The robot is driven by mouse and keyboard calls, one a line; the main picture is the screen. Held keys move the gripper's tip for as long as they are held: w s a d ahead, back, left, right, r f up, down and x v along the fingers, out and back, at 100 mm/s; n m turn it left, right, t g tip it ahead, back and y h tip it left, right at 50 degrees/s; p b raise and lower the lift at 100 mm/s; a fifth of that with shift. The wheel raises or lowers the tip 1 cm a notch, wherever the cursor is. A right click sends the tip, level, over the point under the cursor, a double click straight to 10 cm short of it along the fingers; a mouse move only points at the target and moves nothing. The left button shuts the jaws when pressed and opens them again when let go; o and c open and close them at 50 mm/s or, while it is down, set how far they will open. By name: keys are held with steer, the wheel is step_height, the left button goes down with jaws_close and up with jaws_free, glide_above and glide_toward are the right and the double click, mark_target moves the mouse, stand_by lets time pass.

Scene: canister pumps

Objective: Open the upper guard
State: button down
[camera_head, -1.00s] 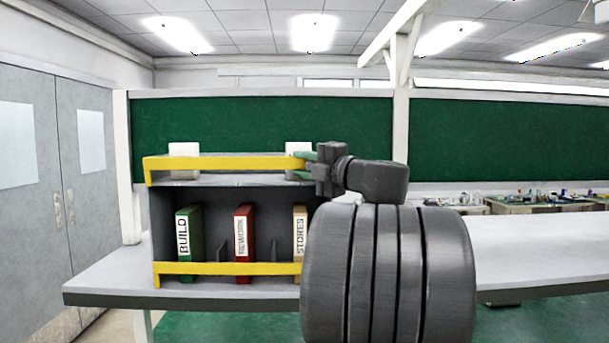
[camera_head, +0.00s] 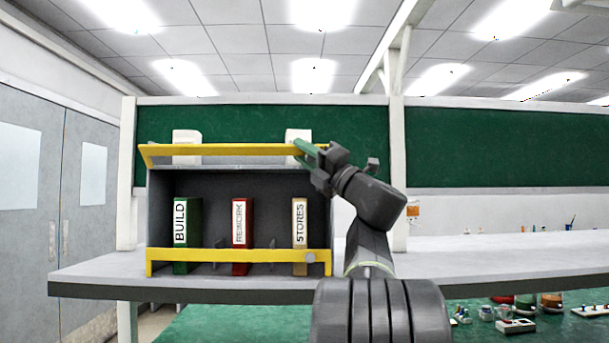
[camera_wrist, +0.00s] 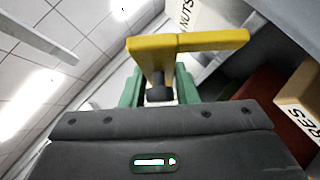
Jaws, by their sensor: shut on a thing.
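The upper guard (camera_head: 220,149) is a yellow bar along the top front of the grey shelf unit. Its left end arm slants, so the bar stands tilted out from the top shelf. My gripper (camera_head: 302,148) is at the guard's right end, its green fingers closed there. In the wrist view the yellow guard (camera_wrist: 190,43) crosses in front of my gripper (camera_wrist: 158,86), and a dark round knob (camera_wrist: 159,93) sits between the green fingers. In the head view the knob is hidden by the gripper.
The lower yellow guard (camera_head: 215,255) with a grey knob (camera_head: 310,258) crosses the lower shelf. Behind it stand a green BUILD binder (camera_head: 187,215), a red REWORK binder (camera_head: 246,220) and a tan STORES binder (camera_head: 300,215). White boxes (camera_head: 187,138) stand on top.

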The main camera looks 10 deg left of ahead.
steer(key=n+g+y+b, duration=0.1)
steer(key=n, duration=0.1)
steer(key=f+n+g+y+b, duration=0.1)
steer(key=n+b, duration=0.1)
steer(key=f+n+g+b, duration=0.1)
steer(key=b, duration=0.1)
steer(key=shift+s+f+n+g+y, duration=0.15)
steer(key=shift+s+n+g+y, duration=0.1)
steer(key=shift+n+g+y, duration=0.15)
steer(key=shift+f+n+g+y+b, duration=0.2)
steer(key=shift+n+g+b, duration=0.3)
steer(key=shift+n+g, duration=0.8)
steer(key=shift+f+n+g+y+b, duration=0.15)
steer(key=shift+n+g+y+b, duration=0.25)
steer(key=shift+n+g, duration=0.85)
steer(key=shift+f+n+g+y+b, duration=0.2)
steer(key=shift+n+g+b, duration=0.35)
steer(key=shift+n+g, duration=1)
steer(key=shift+n, duration=0.3)
steer(key=c, duration=1.3)
jaws_free()
steer(key=shift+o, duration=0.2)
steer(key=s+b+v, duration=0.1)
steer(key=b+v, duration=0.1)
steer(key=v, duration=1.2)
steer(key=shift+w+b, duration=0.35)
steer(key=shift+w, duration=0.1)
steer(key=shift+d+r, duration=0.1)
steer(key=shift+r, duration=0.05)
